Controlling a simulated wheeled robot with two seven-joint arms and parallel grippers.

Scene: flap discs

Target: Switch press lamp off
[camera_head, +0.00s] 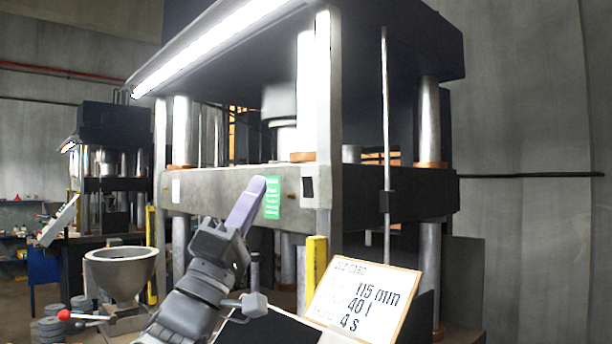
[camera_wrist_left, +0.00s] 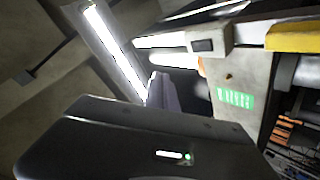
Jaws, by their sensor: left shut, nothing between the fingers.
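The press lamp (camera_head: 208,42) is a long white tube along the upper front edge of the large press, and it is lit. It also shows lit in the left wrist view (camera_wrist_left: 112,48). A small pale box with a dark rocker, which looks like the switch (camera_head: 308,187), sits on the press's front post; it also shows in the left wrist view (camera_wrist_left: 203,46). My left gripper (camera_head: 260,182) is shut and empty, its purple-grey fingers pointing up beside a green label, left of the switch and apart from it in the picture. Its fingertips show in the wrist view (camera_wrist_left: 158,78).
A white card with writing (camera_head: 362,300) leans at the lower right, near a yellow post (camera_head: 316,260). A grey bowl-like hopper (camera_head: 120,272) and a red-knobbed lever (camera_head: 64,315) stand at the left. A second press (camera_head: 110,150) is farther back.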

